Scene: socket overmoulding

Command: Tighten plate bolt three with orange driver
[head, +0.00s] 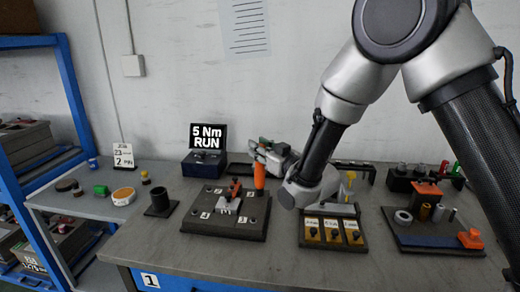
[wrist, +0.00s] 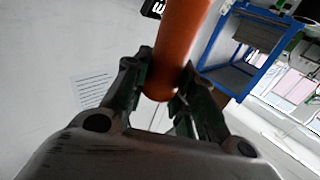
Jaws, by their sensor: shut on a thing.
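My gripper (head: 270,152) is shut on the orange driver (head: 259,176), which hangs upright below the fingers in the head view. In the wrist view the driver's orange handle (wrist: 181,45) sits between the two dark fingers. The driver is above the back right part of the dark bolt plate (head: 253,234) on the bench. The plate carries several small white number labels, a grey metal piece (head: 226,206) and a red clamp (head: 234,187). I cannot tell whether the driver's tip touches a bolt. The bolts are too small to tell apart.
A display reading "5 Nm RUN" (head: 208,137) stands behind the plate. A dark cup (head: 160,203) is left of it. A holder with yellow trays (head: 333,233) is to the right, then a dark board (head: 432,244) with cylinders and orange pieces. A blue shelf (head: 75,95) stands at left.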

